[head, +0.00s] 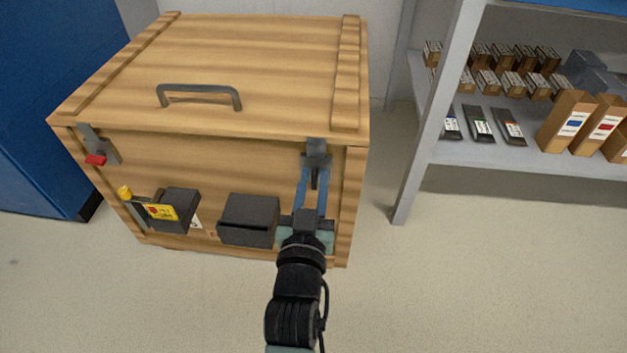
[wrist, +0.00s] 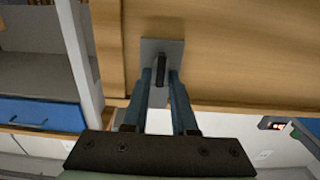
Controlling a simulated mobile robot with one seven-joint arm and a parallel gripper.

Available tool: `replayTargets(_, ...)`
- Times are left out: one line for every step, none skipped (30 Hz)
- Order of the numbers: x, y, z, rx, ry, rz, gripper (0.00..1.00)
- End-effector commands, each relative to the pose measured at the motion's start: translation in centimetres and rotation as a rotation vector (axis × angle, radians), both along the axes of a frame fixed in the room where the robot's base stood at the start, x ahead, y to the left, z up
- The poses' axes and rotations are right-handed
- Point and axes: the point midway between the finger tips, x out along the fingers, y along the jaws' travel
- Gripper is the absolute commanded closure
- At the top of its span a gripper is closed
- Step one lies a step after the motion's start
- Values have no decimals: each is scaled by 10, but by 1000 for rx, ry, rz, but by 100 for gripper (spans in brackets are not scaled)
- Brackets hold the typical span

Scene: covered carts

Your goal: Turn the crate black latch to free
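The wooden crate (head: 215,60) stands on the floor with its lid down. The black latch (head: 317,149) is at the upper right of its front, a grey plate with a dark handle pointing toward my gripper. It also shows in the wrist view (wrist: 161,68). My gripper (head: 313,180) is in front of the latch. Its two blue fingers are apart, one on each side of the dark handle, in the wrist view (wrist: 160,80) too. A narrow gap seems to show beside the handle; firm contact cannot be seen.
Two dark boxes (head: 249,219) protrude from the front. A shelf (head: 430,120) with boxes stands right; a blue cabinet (head: 45,110) stands left. Floor in front is clear.

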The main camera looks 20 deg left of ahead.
Motion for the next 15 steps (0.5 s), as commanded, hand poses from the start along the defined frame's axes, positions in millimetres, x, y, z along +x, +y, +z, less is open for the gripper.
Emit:
replayTargets(0,0,0,0,0,0,100)
replayTargets(0,0,0,0,0,0,100)
replayTargets(0,0,0,0,0,0,100)
replayTargets(0,0,0,0,0,0,100)
replayTargets(0,0,0,0,0,0,100)
replayTargets(0,0,0,-1,0,0,100)
replayTargets(0,0,0,-3,-1,0,100)
replayTargets(0,0,0,-5,-1,0,100)
replayTargets(0,0,0,-10,-2,0,100)
replayTargets(0,0,0,-15,-3,0,100)
replayTargets(0,0,1,-20,-5,0,100)
replayTargets(0,0,1,-31,-8,-1,100)
replayTargets(0,0,1,-41,-11,0,100)
replayTargets(0,0,2,-53,-14,0,100)
replayTargets(0,1,2,-70,-19,0,100)
